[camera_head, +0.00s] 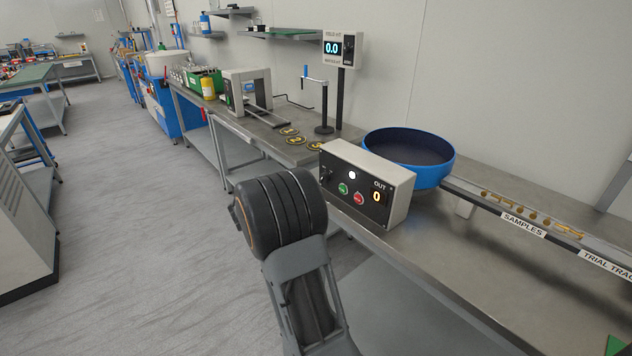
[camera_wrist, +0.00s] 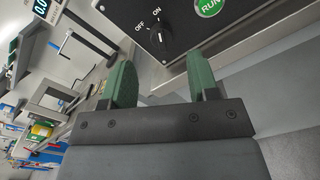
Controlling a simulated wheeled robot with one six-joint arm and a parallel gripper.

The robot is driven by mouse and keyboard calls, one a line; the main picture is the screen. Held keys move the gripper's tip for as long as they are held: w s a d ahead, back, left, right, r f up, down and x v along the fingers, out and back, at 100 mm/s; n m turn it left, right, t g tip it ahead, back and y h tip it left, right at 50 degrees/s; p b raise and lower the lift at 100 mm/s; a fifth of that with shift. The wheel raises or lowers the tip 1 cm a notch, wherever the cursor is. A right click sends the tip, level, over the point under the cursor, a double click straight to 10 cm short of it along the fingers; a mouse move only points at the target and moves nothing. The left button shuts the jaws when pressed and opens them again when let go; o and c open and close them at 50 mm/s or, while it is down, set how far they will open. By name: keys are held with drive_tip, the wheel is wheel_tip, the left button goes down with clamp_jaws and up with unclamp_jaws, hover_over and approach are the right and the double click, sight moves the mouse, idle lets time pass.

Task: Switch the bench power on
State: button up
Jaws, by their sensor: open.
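The control box (camera_head: 402,207) stands at the bench's front edge. Its front has a black rotary power switch (camera_head: 326,175), a green button, a red button, a white lamp and an OUT display reading 0. In the wrist view the switch (camera_wrist: 164,39) sits beside the OFF and ON labels. Its small white mark seems to face OFF, but I cannot be sure. My gripper (camera_wrist: 160,66) is open and empty, its two green fingers wide apart, just short of the panel and apart from the switch. In the head view my arm hides the gripper.
A blue bowl (camera_head: 447,175) stands behind the box, and the samples track (camera_head: 522,225) runs to the right. A crank stand (camera_head: 324,109) and round yellow-marked discs (camera_head: 296,140) are on the bench at left. The floor (camera_head: 145,230) left of the bench is clear.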

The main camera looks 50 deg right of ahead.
drive_tip(key=a, duration=0.7)
drive_tip(key=shift+w, duration=0.35)
drive_tip(key=s+a+f+m+g+y+p, duration=0.1)
drive_tip(key=s+a+f+m+g+y, duration=0.15)
drive_tip(key=s+a+f+y, duration=0.3)
drive_tip(key=s+a+m+t+y+p, duration=0.2)
drive_tip(key=s+a+m+y+p, duration=0.2)
drive_tip(key=a+y, duration=0.15)
drive_tip(key=s+a+r+m+t+y+p, duration=0.2)
drive_tip(key=a+r+t+y+p, duration=0.1)
drive_tip(key=a+r, duration=0.3)
drive_tip(key=s+a+r+m+t+y+p, duration=0.2)
drive_tip(key=s+a+r+t+y+p, duration=0.1)
drive_tip(key=a+r, duration=0.4)
drive_tip(key=shift+s+r+y+p, duration=0.2)
drive_tip(key=shift+r+y+p, duration=0.4)
drive_tip(key=shift+r+p, duration=0.45)
drive_tip(key=shift+f, duration=0.1)
